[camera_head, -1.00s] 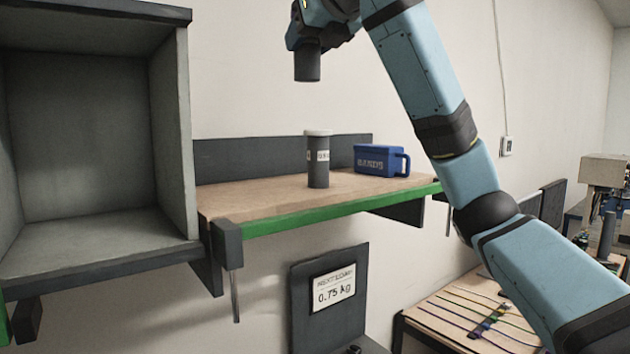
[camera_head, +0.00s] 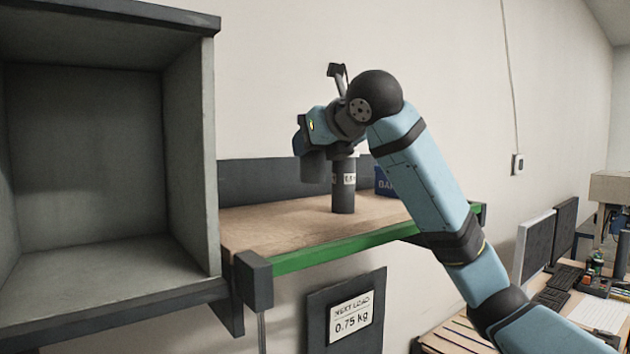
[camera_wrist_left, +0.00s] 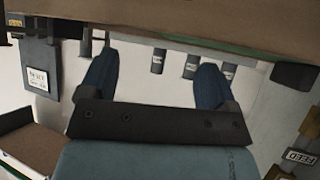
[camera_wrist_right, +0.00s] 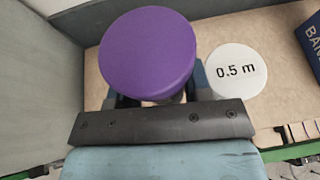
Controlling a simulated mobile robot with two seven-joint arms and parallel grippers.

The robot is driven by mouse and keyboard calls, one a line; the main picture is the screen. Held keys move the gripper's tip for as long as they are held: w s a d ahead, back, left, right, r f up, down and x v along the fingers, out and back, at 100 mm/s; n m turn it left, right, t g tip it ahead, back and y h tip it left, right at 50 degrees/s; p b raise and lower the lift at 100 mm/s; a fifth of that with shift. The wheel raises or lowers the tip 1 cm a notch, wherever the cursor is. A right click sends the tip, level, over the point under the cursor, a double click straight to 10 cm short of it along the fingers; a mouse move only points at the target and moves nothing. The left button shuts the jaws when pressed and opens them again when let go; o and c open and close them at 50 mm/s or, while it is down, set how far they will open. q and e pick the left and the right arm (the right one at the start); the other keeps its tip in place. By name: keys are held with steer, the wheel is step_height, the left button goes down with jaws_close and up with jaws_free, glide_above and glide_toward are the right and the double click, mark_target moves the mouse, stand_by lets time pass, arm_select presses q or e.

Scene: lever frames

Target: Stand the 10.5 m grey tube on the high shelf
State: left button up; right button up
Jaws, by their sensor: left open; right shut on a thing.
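My right gripper (camera_wrist_right: 150,100) is shut on a tube with a purple cap (camera_wrist_right: 147,52). The tube's grey body (camera_head: 314,166) shows under the gripper in the head view, upright, and its length label is not visible. Its lower end appears a little above the high shelf (camera_head: 275,225). A grey tube with a white cap (camera_head: 343,192) stands on the shelf just right of it; its cap reads "0.5 m" in the right wrist view (camera_wrist_right: 236,70). I cannot tell whether the tubes touch. My left gripper (camera_wrist_left: 157,82) is open and empty, below a shelf edge.
A blue "BANDS" box (camera_head: 384,183) is on the shelf, partly hidden by my right arm. An open grey cabinet (camera_head: 210,150) adjoins the shelf's left end. The shelf's left part is clear. A "NEXT LOAD 0.75 kg" sign (camera_head: 351,316) is below. Several labelled cylinders (camera_wrist_left: 192,66) show beyond my left gripper.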

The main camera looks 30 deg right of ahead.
mark_target(321, 178)
steer(key=shift+w+f, duration=0.1)
steer(key=shift+f, duration=0.75)
steer(key=shift+d+f, duration=0.2)
steer(key=shift+f, duration=0.4)
steer(key=f, duration=0.3)
steer(key=shift+s+a, duration=0.15)
steer(key=shift+s, duration=0.05)
arm_select(q)
steer(key=shift+w+d+r, duration=0.15)
steer(key=shift+w+d, duration=0.05)
steer(key=shift+w, duration=0.35)
steer(key=shift+w+d+r, duration=0.1)
steer(key=shift+w+d, duration=0.05)
steer(key=shift+w, duration=0.35)
arm_select(e)
steer(key=shift+w+f, duration=0.2)
steer(key=shift+w, duration=0.05)
steer(key=shift+s, duration=0.3)
steer(key=o, duration=0.8)
steer(key=shift+f, duration=0.1)
arm_select(q)
steer(key=shift+s+f, duration=0.15)
steer(key=shift+s, duration=0.25)
arm_select(e)
steer(key=shift+w, duration=0.1)
